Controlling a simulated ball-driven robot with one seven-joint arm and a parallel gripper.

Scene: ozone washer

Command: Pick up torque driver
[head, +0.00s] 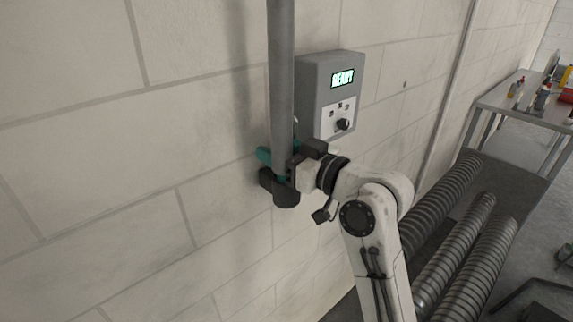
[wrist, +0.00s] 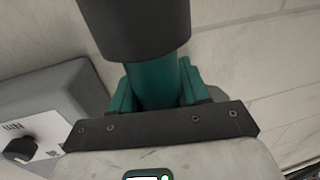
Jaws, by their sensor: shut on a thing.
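My gripper (head: 272,160) has teal fingers and is at the wall, at the foot of a long grey upright shaft (head: 282,80). In the wrist view my gripper (wrist: 155,90) is shut around a teal round section, with a finger on each side. I take this gripped thing as the torque driver (wrist: 150,80); its dark, thicker cylinder rises above the teal part. In the head view a dark end (head: 286,194) shows below the fingers. The fingers and shaft partly hide the grip, and I cannot tell whether the dark end rests on anything.
A grey control box (head: 320,75) with a lit READY display and a knob is on the block wall, close to my gripper. Several ribbed hoses (head: 465,245) lie at right. A metal table (head: 520,108) with small items stands at the far right.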

